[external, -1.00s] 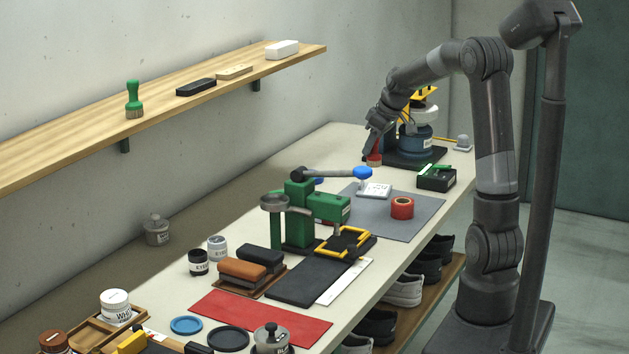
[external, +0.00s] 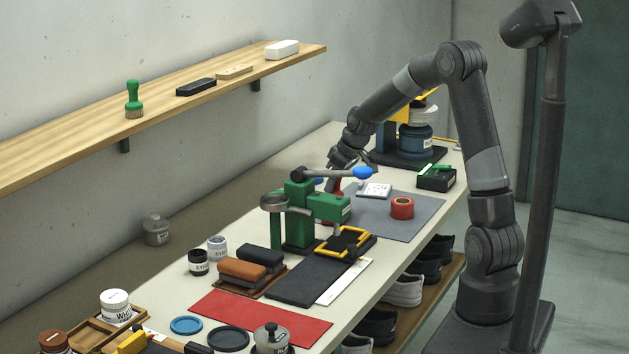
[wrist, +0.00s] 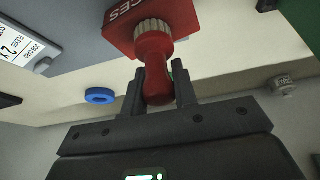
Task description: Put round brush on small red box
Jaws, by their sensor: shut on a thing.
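The round brush (wrist: 154,65) has a red handle and a ring of pale bristles. My gripper (wrist: 158,88) is shut on its handle, bristles pointing away from the gripper. The small red box (wrist: 122,36), with white lettering ending in "CES", lies just beyond the bristles in the wrist view. The bristles overlap it there; I cannot tell whether they touch. In the external view my gripper (external: 338,178) is behind the green press, with a bit of red showing below it. The press largely hides the brush and box there.
The green press (external: 305,208) with its grey lever and blue knob (external: 363,173) stands close in front of my gripper. A white labelled card (external: 374,190) and a red tape roll (external: 402,208) lie on the grey mat (external: 425,213). A blue ring (wrist: 99,95) is nearby.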

